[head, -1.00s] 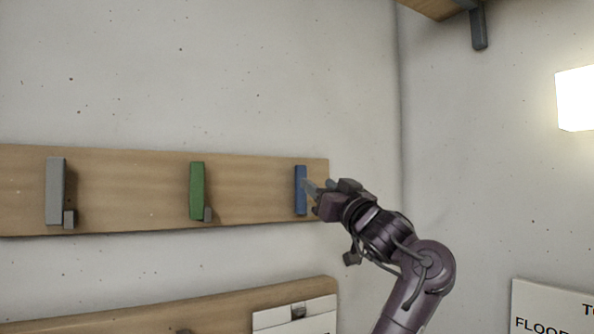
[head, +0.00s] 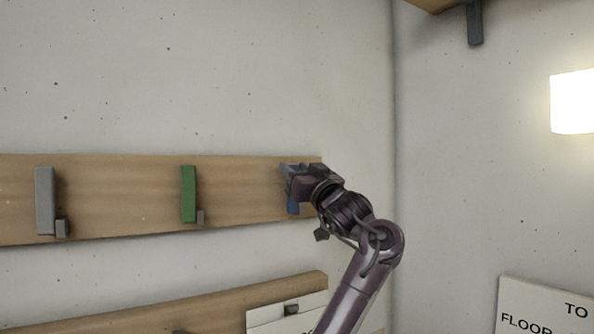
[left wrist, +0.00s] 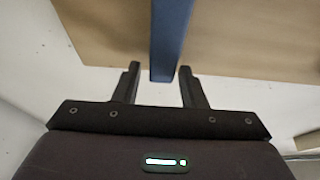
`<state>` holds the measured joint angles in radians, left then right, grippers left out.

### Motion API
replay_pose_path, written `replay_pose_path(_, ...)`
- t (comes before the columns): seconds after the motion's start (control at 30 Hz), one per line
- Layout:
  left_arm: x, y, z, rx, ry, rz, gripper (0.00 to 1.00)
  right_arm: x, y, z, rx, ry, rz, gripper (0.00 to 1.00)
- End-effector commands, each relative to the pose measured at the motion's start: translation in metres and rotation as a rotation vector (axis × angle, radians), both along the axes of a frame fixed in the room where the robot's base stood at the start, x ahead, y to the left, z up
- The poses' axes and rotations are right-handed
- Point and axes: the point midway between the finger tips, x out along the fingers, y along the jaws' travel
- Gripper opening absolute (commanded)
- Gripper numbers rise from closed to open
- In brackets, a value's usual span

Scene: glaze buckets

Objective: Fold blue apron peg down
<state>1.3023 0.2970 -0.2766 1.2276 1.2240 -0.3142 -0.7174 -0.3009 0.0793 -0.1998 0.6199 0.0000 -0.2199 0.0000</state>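The blue apron peg (head: 293,206) is upright, flat along the wooden board, near the board's right end. My left gripper (head: 288,172) is at the peg and covers most of its upper part in the head view. In the left wrist view, the blue peg (left wrist: 170,35) runs down the middle between the two fingers of my left gripper (left wrist: 159,72). The fingers are apart, with a gap on each side of the peg. My right gripper is in neither view.
The wooden board (head: 120,190) also carries a green peg (head: 188,194) and a grey peg (head: 45,200), both upright. A lower wooden board (head: 220,308) with a white sheet is beneath. A bracket (head: 474,24) is at upper right.

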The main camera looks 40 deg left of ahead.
Motion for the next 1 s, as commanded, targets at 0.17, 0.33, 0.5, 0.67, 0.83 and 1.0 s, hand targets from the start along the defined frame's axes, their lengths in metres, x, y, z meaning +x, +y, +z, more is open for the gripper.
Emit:
replay_pose_path(0.17,0.000,0.000,0.000,0.000,0.000,0.000,0.14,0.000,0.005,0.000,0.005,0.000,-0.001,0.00)
replay_pose_path(0.33,0.000,0.000,0.000,0.000,0.000,0.000,0.00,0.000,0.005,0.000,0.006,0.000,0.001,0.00)
replay_pose_path(0.5,0.000,0.000,0.000,0.002,-0.001,0.001,0.00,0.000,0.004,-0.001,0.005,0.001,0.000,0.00)
replay_pose_path(0.67,-0.001,-0.002,-0.003,0.024,-0.007,0.001,0.00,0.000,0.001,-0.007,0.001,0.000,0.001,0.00)
replay_pose_path(0.83,-0.003,-0.008,-0.008,0.093,-0.026,0.000,0.00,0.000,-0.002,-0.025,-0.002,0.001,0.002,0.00)
replay_pose_path(1.0,-0.006,-0.018,-0.015,0.213,-0.061,0.002,0.00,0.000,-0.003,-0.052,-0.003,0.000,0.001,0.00)
